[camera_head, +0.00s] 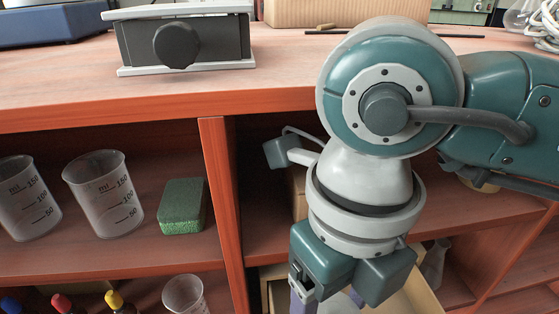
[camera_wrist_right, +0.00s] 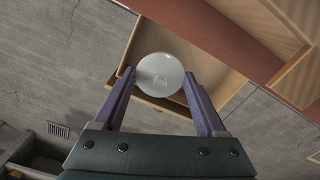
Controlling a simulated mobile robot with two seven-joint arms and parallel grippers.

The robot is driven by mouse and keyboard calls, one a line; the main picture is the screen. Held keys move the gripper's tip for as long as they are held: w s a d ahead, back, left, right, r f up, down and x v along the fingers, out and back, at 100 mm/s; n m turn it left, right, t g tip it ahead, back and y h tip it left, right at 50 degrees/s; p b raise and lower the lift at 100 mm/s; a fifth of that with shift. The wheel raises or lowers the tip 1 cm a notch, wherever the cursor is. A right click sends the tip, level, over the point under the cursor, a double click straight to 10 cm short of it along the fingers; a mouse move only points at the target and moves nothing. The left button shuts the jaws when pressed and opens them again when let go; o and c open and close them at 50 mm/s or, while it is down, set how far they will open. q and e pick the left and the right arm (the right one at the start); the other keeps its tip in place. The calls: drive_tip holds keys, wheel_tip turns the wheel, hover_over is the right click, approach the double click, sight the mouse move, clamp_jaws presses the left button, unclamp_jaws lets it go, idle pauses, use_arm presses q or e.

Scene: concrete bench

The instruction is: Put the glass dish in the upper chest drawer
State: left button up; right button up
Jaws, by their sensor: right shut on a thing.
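My right gripper (camera_wrist_right: 160,80) is shut on the round, clear glass dish (camera_wrist_right: 160,70), which sits between its two purple-grey fingertips in the right wrist view. Behind the dish in that view is an open, light wooden drawer (camera_wrist_right: 213,62); the dish overlaps it, and I cannot tell the height between them. In the head view my right gripper (camera_head: 328,299) points down in front of the shelves, and its fingertips and the dish are cut off or hidden. Part of the pale open drawer (camera_head: 424,296) shows beside and below it. My left gripper is not in view.
The orange-brown shelf unit holds two beakers (camera_head: 103,190), a green sponge (camera_head: 182,206), a smaller beaker (camera_head: 185,295) and capped bottles. A grey device (camera_head: 185,42) stands on the top. An upright divider (camera_head: 222,200) is left of my right arm.

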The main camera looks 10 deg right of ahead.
drive_tip(key=shift+w+f, duration=0.2)
drive_tip(key=shift+f, duration=0.5)
drive_tip(key=shift+s+f+b, duration=0.15)
drive_tip(key=shift+f+b, duration=0.3)
drive_tip(key=shift+f, duration=0.2)
wheel_tip(320, 180, down, 4)
drive_tip(key=shift+f+b, duration=0.1)
drive_tip(key=shift+b, duration=0.85)
drive_tip(key=shift+w+f, duration=0.15)
drive_tip(key=shift+w, duration=0.05)
drive_tip(key=shift+w, duration=0.1)
drive_tip(key=o, duration=1)
drive_tip(key=shift+o, duration=0.2)
